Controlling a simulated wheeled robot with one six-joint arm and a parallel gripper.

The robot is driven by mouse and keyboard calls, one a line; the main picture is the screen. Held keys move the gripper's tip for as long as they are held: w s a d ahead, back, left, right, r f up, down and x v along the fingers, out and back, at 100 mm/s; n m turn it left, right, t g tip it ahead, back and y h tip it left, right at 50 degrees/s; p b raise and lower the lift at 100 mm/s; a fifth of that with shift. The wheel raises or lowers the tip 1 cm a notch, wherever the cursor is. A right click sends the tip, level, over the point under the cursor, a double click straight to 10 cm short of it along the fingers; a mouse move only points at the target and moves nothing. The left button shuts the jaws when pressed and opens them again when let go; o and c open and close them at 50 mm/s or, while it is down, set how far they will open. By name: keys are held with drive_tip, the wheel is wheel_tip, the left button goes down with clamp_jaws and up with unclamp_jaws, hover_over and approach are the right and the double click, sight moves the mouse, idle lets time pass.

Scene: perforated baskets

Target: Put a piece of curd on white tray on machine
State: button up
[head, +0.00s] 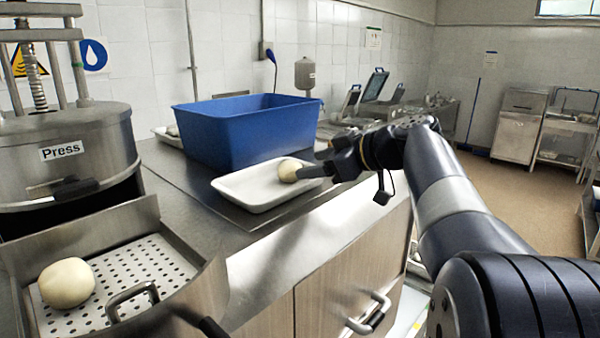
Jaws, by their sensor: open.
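A white tray (252,201) lies on the dark flat plate on the counter, in front of the blue bin. A round cream-coloured piece of curd (288,170) sits in the tray at its right back part. My gripper (306,172) is open at the tray's right side, with its fingers beside the curd; I cannot tell whether they touch it. Another round curd piece (67,283) lies in the perforated steel basket (150,262) at the lower left, below the press.
The steel press (62,150) stands at the left. A large blue bin (245,128) stands behind the tray. A second white tray (168,137) is partly hidden behind the bin. The steel counter (185,215) is bare left of the tray. Cabinet handles (370,313) stick out in front.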

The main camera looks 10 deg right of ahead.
drive_tip(key=b+v, duration=0.1)
drive_tip(key=v, duration=0.5)
